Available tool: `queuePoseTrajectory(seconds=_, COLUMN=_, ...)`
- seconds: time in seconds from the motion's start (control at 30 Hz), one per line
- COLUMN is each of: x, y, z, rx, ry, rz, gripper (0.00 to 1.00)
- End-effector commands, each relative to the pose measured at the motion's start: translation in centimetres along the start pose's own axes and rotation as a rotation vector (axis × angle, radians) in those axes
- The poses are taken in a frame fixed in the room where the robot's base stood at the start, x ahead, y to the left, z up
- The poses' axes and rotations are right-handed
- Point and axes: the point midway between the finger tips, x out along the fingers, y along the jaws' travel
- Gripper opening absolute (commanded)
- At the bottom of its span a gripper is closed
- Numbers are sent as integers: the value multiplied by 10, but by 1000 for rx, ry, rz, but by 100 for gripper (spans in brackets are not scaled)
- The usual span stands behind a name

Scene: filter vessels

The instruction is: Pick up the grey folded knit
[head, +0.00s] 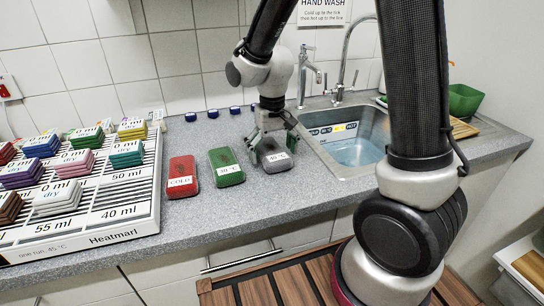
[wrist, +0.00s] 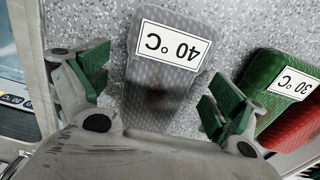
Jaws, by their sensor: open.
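The grey folded knit (head: 278,165) lies flat on the counter between the green knit and the sink, with a white label reading 40 °C. In the wrist view the knit (wrist: 160,75) shows its ribbed grey surface and upside-down label. My gripper (head: 272,148) is over it, pointing down. In the wrist view my gripper (wrist: 154,88) is open, with one green-padded finger on each side of the knit and visible gaps. The knit's near end is hidden under the gripper body.
The green knit (head: 226,167), labelled 30 °C, and the red knit (head: 182,177), labelled COLD, lie to the left. A white rack (head: 147,205) of coloured stacks stands farther left. The sink (head: 350,140) is close on the right. Blue caps (head: 212,113) line the wall.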

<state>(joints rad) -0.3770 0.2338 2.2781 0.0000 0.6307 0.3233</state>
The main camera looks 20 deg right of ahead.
Motion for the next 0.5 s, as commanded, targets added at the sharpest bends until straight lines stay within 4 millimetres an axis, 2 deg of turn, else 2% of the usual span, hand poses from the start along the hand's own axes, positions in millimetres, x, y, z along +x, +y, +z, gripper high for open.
queuePoseTrajectory(seconds=0.27, x=3, y=0, z=0, rx=-1, ry=1, rz=0, gripper=93)
queuePoseTrajectory(seconds=0.5, x=3, y=0, z=0, rx=-1, ry=1, rz=0, gripper=49)
